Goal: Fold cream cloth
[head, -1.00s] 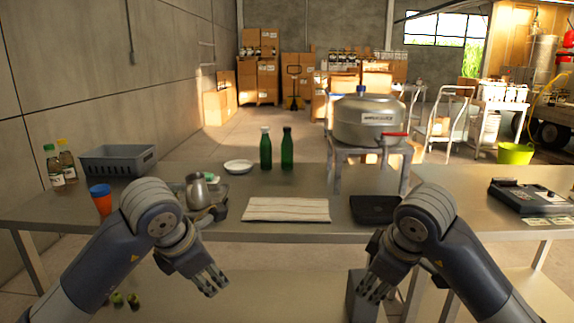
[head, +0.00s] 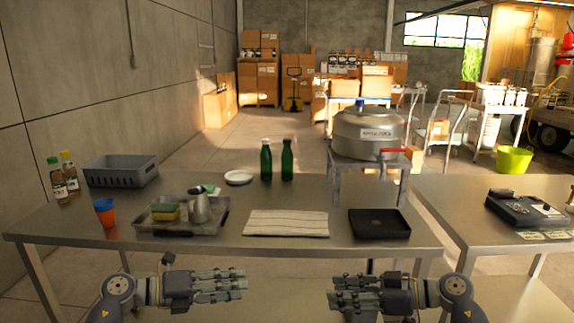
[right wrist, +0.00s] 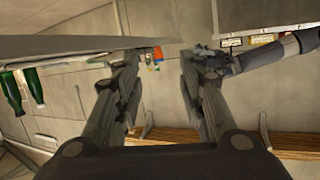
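The cream cloth (head: 286,223) with thin stripes lies flat on the steel table, near its front edge in the middle of the head view. My left gripper (head: 232,286) is below and in front of the table edge, left of the cloth, pointing right. My right gripper (head: 345,294) is also below the edge, pointing left, and nothing is in it. In the right wrist view its two fingers (right wrist: 157,75) stand apart with a gap between them. The left gripper's fingers look spread and hold nothing. Neither gripper touches the cloth.
A black tray (head: 379,225) lies right of the cloth. A metal tray (head: 172,223) with a steel jug (head: 199,204) and sponge stands left, beside an orange-blue cup (head: 105,212). Green bottles (head: 266,161) and a white dish (head: 239,177) stand behind. A grey crate (head: 120,171) sits back left.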

